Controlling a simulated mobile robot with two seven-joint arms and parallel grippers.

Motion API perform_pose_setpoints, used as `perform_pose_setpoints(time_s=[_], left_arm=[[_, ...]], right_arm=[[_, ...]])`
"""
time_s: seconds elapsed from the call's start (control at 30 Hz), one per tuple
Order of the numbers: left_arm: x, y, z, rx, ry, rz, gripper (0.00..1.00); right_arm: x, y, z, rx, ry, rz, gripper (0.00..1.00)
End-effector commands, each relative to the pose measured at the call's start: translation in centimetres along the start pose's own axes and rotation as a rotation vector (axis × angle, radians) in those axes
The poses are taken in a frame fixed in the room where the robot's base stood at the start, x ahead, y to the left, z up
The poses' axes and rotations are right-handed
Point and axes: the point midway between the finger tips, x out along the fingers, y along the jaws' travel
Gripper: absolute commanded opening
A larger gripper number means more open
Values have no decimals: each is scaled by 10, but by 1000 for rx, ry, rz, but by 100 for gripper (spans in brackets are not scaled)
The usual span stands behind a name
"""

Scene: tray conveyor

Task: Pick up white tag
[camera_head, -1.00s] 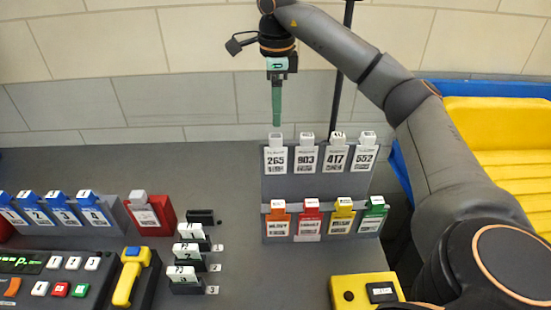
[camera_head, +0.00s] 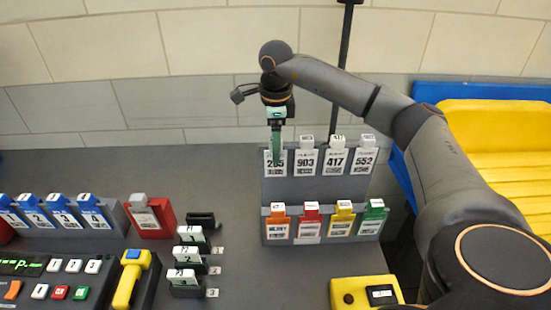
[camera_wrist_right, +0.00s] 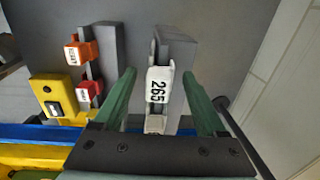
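The white tag 265 (camera_head: 274,172) hangs at the left end of the upper row of a grey rack (camera_head: 320,189). White tags 903 (camera_head: 305,161), 417 (camera_head: 336,161) and 552 (camera_head: 364,161) hang to its right. My right gripper (camera_head: 276,160) points down at tag 265, and its green finger hides part of that tag. In the right wrist view the gripper (camera_wrist_right: 159,74) is open, with one finger on each side of tag 265 (camera_wrist_right: 159,86) and gaps between. My left gripper is out of view.
Orange, red, yellow and green tags hang in the rack's lower row. A yellow box (camera_head: 366,293) stands in front. Blue tags, a red holder (camera_head: 152,217) and a control panel (camera_head: 52,275) are at left. The back left counter is clear.

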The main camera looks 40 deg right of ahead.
Motion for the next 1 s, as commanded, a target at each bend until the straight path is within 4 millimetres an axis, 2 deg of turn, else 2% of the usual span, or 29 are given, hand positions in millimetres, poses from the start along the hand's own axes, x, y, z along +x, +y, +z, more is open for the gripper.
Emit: perform_pose_setpoints(time_s=[0.07, 0.63, 1.0], left_arm=[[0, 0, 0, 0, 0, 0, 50], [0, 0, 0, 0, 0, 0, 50], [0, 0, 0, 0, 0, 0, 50]], right_arm=[[0, 0, 0, 0, 0, 0, 66], [-1, 0, 0, 0, -1, 0, 2], [-1, 0, 0, 0, -1, -1, 0]])
